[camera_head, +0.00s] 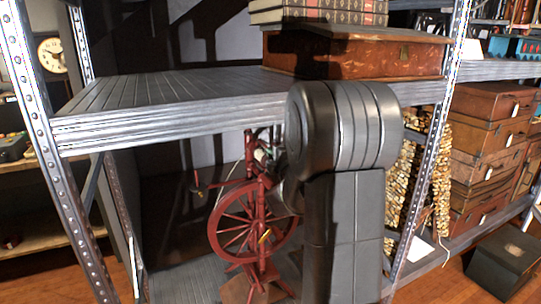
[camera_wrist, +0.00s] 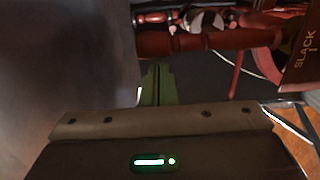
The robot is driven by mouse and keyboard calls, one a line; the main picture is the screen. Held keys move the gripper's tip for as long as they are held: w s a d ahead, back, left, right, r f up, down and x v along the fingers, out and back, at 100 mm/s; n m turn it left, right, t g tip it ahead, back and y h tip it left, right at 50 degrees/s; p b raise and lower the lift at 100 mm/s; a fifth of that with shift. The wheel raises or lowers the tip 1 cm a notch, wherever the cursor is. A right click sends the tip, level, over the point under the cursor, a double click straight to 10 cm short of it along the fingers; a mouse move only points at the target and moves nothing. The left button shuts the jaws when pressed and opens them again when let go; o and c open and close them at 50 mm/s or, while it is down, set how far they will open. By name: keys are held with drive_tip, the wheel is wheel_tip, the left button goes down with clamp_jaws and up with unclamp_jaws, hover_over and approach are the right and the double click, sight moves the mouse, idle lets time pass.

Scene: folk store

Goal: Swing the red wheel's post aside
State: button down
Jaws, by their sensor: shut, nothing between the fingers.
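The red spinning wheel (camera_head: 214,235) stands on the lower shelf, left of my arm in the head view. An upright red post (camera_head: 249,150) rises above its rim, and my arm hides part of the right side. In the wrist view a turned red post (camera_wrist: 205,40) runs across the top. My gripper (camera_wrist: 157,72) shows there as green fingers, shut and empty, with their tips just below the post's left part. I cannot tell whether they touch it.
The upper shelf (camera_head: 150,90) lies above the wheel, with a wooden box (camera_head: 350,58) and books (camera_head: 320,12) on it. Metal uprights (camera_head: 50,150) frame the bay. Stacked cases (camera_head: 490,135) stand at the right. A grey surface (camera_wrist: 60,60) fills the wrist view's left.

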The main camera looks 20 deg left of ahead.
drive_tip(key=shift+w+d, duration=0.1)
drive_tip(key=w+d+f+m, duration=0.9)
drive_tip(key=w+d+m, duration=0.2)
drive_tip(key=w+m, duration=0.2)
drive_tip(key=shift+f+m+g, duration=0.15)
drive_tip(key=shift+m+g, duration=0.15)
drive_tip(key=shift+g, duration=0.1)
idle(0.4)
drive_tip(key=shift+d, duration=0.1)
idle(0.4)
